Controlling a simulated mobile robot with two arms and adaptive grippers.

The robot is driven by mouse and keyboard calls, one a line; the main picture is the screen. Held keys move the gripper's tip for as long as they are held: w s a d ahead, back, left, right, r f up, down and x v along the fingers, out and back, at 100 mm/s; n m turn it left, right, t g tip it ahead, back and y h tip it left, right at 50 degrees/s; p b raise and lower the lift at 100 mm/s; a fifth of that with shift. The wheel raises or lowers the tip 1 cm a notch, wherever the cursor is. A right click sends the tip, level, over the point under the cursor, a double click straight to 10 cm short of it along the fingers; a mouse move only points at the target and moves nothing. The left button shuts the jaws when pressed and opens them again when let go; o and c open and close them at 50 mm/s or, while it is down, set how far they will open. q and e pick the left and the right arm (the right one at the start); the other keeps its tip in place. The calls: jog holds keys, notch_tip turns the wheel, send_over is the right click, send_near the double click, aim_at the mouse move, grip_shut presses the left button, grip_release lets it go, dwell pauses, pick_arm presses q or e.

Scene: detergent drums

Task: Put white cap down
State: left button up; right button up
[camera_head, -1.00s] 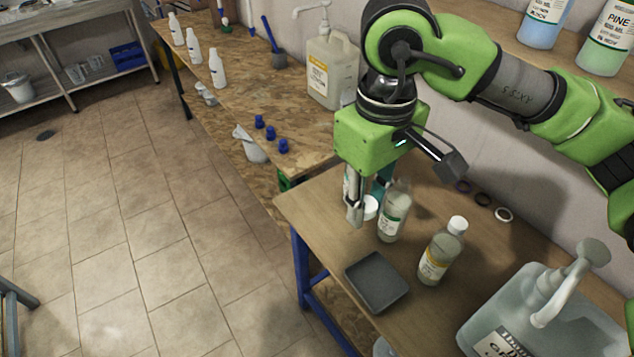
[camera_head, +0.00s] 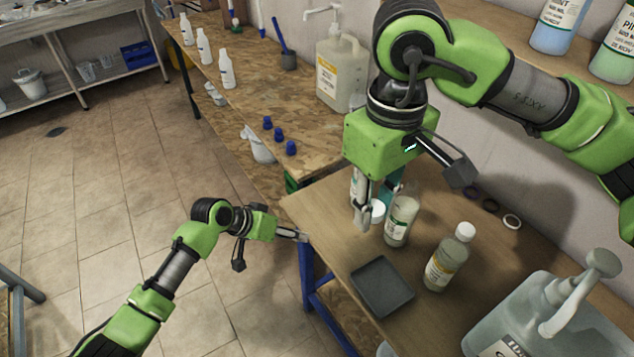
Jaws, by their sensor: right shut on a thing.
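The white cap (camera_head: 378,213) is held between the fingers of my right gripper (camera_head: 370,211), above the wooden table (camera_head: 325,222). A finger covers part of the cap. An uncapped clear bottle with a green label (camera_head: 400,222) stands just right of the cap. My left gripper (camera_head: 301,236) is at the table's left edge, seen small and from the side. I cannot tell whether its fingers are apart.
A dark square tray (camera_head: 381,287) lies in front, with a white-capped bottle (camera_head: 449,259) to its right. A large pump jug (camera_head: 545,315) stands front right. Three blue caps (camera_head: 279,134) stand on the far bench.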

pick_arm(q)
jog(key=s+d+r+m+h, duration=0.1)
jog(key=d+r+m, duration=0.1)
jog(key=r, duration=0.6)
jog(key=s+d+r+m+g+h, duration=0.1)
jog(key=d+r, duration=0.2)
jog(key=r, duration=0.5)
jog(key=s+d+r+m, duration=0.2)
jog(key=r, duration=0.6)
pick_arm(e)
jog(key=shift+s, duration=0.1)
pick_arm(q)
jog(key=s+d+r+m, duration=0.2)
jog(key=s+r+m, duration=0.2)
jog(key=s+r, duration=1.3)
jog(key=shift+t+y, duration=0.3)
jog(key=shift+t, duration=0.1)
jog(key=x, duration=1.1)
jog(key=shift+w+d, duration=0.15)
jog(key=shift+w, duration=0.25)
